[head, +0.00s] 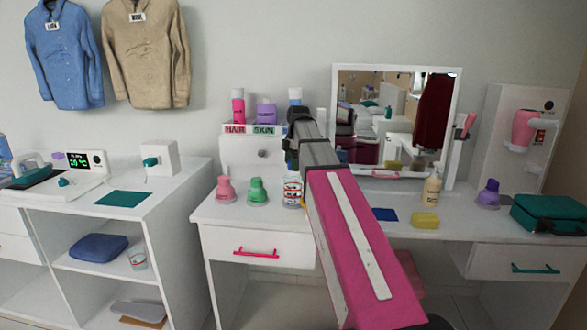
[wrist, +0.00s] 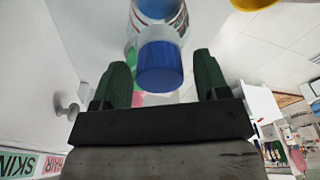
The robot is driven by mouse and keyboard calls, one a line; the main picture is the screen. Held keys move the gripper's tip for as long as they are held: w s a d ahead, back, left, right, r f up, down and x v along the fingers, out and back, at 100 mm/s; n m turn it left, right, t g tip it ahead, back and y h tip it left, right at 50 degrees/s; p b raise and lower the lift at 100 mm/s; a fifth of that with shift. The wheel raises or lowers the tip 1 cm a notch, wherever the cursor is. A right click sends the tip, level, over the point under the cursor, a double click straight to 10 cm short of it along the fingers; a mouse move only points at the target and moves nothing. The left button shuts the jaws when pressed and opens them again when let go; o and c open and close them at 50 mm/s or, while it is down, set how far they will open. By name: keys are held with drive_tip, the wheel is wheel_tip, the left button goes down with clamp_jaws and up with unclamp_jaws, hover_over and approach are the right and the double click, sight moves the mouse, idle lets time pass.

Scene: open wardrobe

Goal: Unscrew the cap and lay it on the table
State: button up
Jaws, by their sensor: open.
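A bottle with a red-and-white label (head: 292,193) stands on the white table (head: 232,215) in the head view, its top partly hidden by my arm. In the wrist view the bottle (wrist: 150,12) shows at the top edge with its blue cap (wrist: 160,68) pointing toward my gripper. A white collar shows between cap and bottle. My gripper (wrist: 162,60) is open, one dark green finger on each side of the cap. In the head view my arm hides most of the gripper's surroundings.
A pink bottle (head: 225,190) and a green bottle (head: 257,190) stand just left of the labelled bottle. A small drawer unit (head: 240,150) is behind. A mirror (head: 335,85), blue cloth (head: 384,214) and yellow sponge (head: 425,219) are to the right. Bare tabletop lies in front of the bottles.

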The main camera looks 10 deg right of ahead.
drive_tip(key=m, duration=0.4)
drive_tip(key=shift+t, duration=0.3)
drive_tip(key=m, duration=0.8)
drive_tip(key=shift+m+t+h, duration=0.3)
drive_tip(key=shift+m+t, duration=0.1)
drive_tip(key=m, duration=0.4)
drive_tip(key=shift+h, duration=0.3)
